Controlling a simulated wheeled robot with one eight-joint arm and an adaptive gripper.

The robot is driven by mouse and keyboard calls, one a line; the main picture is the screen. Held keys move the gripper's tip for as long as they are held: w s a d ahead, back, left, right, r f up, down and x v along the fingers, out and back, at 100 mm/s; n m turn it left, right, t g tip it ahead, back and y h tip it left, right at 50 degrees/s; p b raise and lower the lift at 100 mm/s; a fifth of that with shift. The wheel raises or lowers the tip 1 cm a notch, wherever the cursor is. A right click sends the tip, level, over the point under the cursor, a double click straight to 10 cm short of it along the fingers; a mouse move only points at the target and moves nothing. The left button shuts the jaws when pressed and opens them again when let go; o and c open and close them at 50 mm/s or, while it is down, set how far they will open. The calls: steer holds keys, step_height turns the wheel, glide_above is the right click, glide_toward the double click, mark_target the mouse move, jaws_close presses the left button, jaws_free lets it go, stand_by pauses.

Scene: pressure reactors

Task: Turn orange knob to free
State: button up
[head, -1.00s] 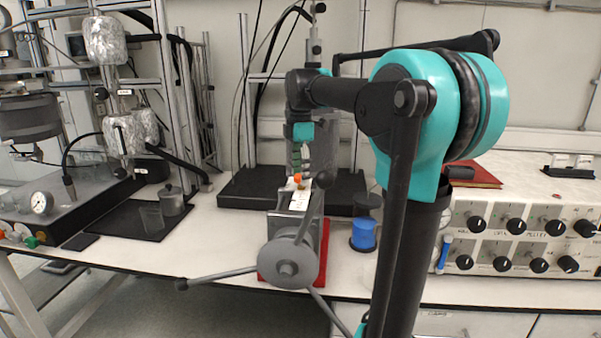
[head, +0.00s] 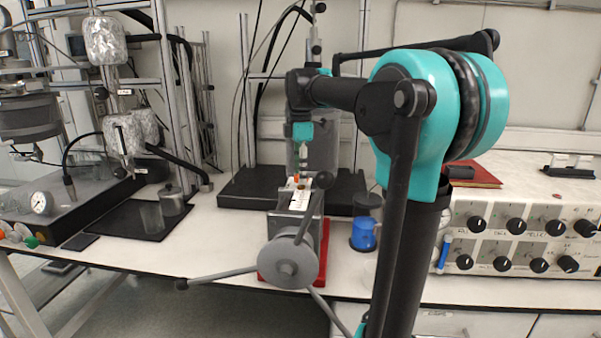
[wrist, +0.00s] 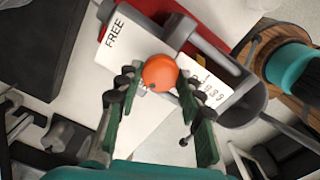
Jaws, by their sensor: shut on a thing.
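The orange knob (wrist: 160,72) sits on a white plate (wrist: 124,52) on top of a grey device in the wrist view. The word FREE is printed on the plate left of the knob, and small numerals are to its right. My gripper (wrist: 154,92) has its green-padded fingers on either side of the knob and is shut on it. In the head view, my gripper (head: 303,168) points down over the plate. The knob (head: 296,178) is small and partly hidden there. Its exact pointing direction cannot be told.
The grey device has a hand wheel (head: 289,262) with long spokes at the table's front edge and a black ball-ended lever. A blue-bottomed container (head: 363,236) stands right of it. A control panel (head: 520,238) is at the right. A black tray (head: 135,217) is at the left.

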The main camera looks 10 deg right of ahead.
steer(key=m, duration=0.8)
steer(key=shift+m, duration=0.3)
steer(key=m, duration=0.4)
steer(key=shift+w+d+m, duration=0.1)
steer(key=shift+m, duration=2)
steer(key=o, duration=1.2)
steer(key=shift+c, duration=0.2)
steer(key=shift+r, duration=0.1)
step_height(320, 180, up, 12)
